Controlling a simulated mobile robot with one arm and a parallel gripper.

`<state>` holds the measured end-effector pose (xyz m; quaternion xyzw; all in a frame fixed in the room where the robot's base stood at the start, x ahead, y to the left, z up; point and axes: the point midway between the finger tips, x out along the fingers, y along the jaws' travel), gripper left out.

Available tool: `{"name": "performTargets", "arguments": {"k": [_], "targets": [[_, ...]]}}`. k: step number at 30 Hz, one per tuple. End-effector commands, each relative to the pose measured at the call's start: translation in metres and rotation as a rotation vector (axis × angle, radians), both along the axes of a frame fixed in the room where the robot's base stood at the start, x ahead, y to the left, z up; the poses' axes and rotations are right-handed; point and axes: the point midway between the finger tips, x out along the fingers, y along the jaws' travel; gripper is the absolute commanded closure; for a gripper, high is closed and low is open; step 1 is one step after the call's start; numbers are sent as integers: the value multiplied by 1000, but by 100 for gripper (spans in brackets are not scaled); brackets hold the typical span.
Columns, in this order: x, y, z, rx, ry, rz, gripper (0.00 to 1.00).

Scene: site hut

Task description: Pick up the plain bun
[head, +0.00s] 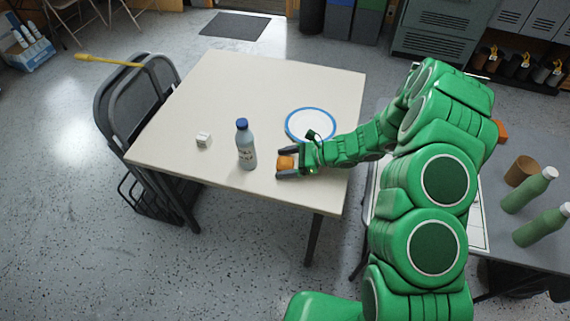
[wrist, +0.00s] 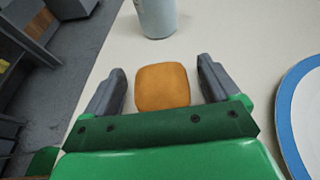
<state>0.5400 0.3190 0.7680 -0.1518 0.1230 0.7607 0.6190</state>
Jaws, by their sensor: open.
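The plain bun (head: 286,163) is a small orange-brown block near the front edge of the cream table (head: 240,90). In the wrist view the bun (wrist: 163,86) lies between the two grey fingers of my gripper (wrist: 163,80), with a gap on each side. My gripper (head: 288,164) is open around the bun, low at the table top, and also shows in the head view. The bun's near end is close to the gripper's palm.
A bottle with a blue cap (head: 246,146) stands just left of my gripper. A white plate with a blue rim (head: 310,124) lies behind it. A small white box (head: 204,139) is further left. A folding chair (head: 135,100) stands at the table's left side.

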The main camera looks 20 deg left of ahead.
Motion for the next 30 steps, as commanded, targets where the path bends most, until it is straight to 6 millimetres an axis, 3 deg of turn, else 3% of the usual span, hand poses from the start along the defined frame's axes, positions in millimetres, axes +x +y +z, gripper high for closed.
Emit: {"name": "performTargets", "arguments": {"k": [9,21,30], "targets": [[0,4,-2,0,1,-1,11],[-1,4,-2,0,1,-1,67],[-1,4,1,1,0,-1,67]]}}
